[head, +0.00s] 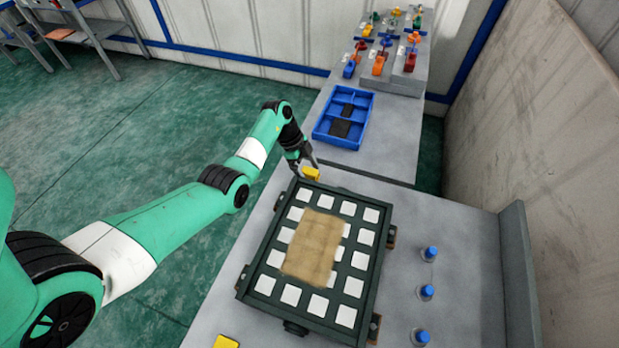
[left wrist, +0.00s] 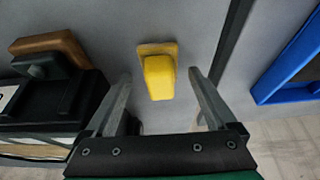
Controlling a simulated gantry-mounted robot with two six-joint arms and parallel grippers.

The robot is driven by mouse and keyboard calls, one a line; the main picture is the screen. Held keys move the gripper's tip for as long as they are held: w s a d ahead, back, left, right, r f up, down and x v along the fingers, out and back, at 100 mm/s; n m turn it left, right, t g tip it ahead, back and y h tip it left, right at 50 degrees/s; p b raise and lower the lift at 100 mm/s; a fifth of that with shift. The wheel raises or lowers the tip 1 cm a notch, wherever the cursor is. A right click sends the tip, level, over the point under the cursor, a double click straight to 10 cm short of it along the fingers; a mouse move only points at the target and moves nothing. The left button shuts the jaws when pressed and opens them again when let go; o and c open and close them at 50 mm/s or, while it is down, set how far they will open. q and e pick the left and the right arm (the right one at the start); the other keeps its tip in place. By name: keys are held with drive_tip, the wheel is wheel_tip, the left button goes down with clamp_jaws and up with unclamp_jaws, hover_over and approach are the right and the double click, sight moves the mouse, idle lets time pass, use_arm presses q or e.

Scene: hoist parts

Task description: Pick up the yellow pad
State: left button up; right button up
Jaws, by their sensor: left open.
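A yellow pad (head: 311,173) sits on the grey table just past the far edge of the dark frame. It also shows in the left wrist view (left wrist: 159,75), standing on the grey surface. My left gripper (head: 303,167) is open above and beside it. In the left wrist view the two fingers (left wrist: 160,95) are apart, with the pad between and slightly beyond their tips, not gripped. A second yellow piece (head: 226,342) lies at the near left edge of the table, partly cut off. My right gripper is not in view.
A dark frame (head: 253,284) with white squares and a brown sheet (head: 313,246) stands close to the pad. A blue divided tray (head: 322,133) is farther back. Several blue-topped pegs (head: 427,292) stand at right. Coloured parts sit on a stepped rack (head: 405,80) at the back.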

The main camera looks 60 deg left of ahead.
sight(310, 171)
use_arm(q)
drive_tip(key=shift+r, duration=0.1)
clamp_jaws()
wheel_tip(310, 171, up, 10)
drive_tip(key=p, duration=0.4)
drive_tip(key=shift+f+p, duration=0.2)
drive_tip(key=shift+p, duration=0.2)
drive_tip(key=shift+r, duration=0.2)
